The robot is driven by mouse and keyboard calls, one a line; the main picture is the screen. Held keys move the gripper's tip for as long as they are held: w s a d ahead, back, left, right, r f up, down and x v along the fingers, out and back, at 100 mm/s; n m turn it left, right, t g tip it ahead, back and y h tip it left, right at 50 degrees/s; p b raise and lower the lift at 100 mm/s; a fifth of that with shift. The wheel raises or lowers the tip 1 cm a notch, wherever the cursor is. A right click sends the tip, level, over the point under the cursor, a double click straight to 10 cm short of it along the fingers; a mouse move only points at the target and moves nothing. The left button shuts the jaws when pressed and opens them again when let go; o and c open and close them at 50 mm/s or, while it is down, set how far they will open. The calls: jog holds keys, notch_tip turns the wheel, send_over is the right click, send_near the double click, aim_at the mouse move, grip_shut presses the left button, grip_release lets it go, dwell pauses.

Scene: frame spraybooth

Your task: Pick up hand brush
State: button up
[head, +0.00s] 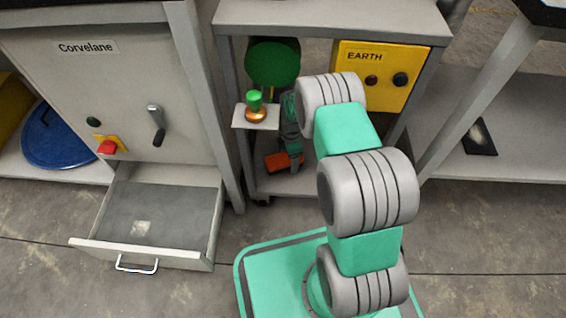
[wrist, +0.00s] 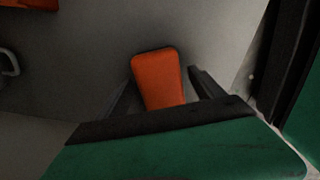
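An orange block-like thing, which I take to be the hand brush (head: 278,161), lies on the low shelf of the grey bench in the head view. Its shape is partly covered by my gripper (head: 296,162), which reaches down beside it. In the wrist view an orange piece with a dark edge (wrist: 158,80) shows between the two dark fingers of my gripper (wrist: 165,90). No bristles can be made out clearly.
A small ledge (head: 240,125) with a green-topped orange knob (head: 255,106) is close left of my arm. A green round thing (head: 272,63) and a yellow EARTH box (head: 372,73) are behind. An open drawer (head: 160,215) juts out at left. Another orange patch (wrist: 30,4) shows in the wrist view.

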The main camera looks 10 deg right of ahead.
jog(key=c, duration=1.7)
jog(key=shift+o, duration=0.2)
notch_tip(320, 180, up, 10)
jog(key=p, duration=0.5)
jog(key=shift+r, duration=0.1)
jog(key=o, duration=1)
jog(key=c, duration=0.6)
jog(key=shift+s+a, duration=0.1)
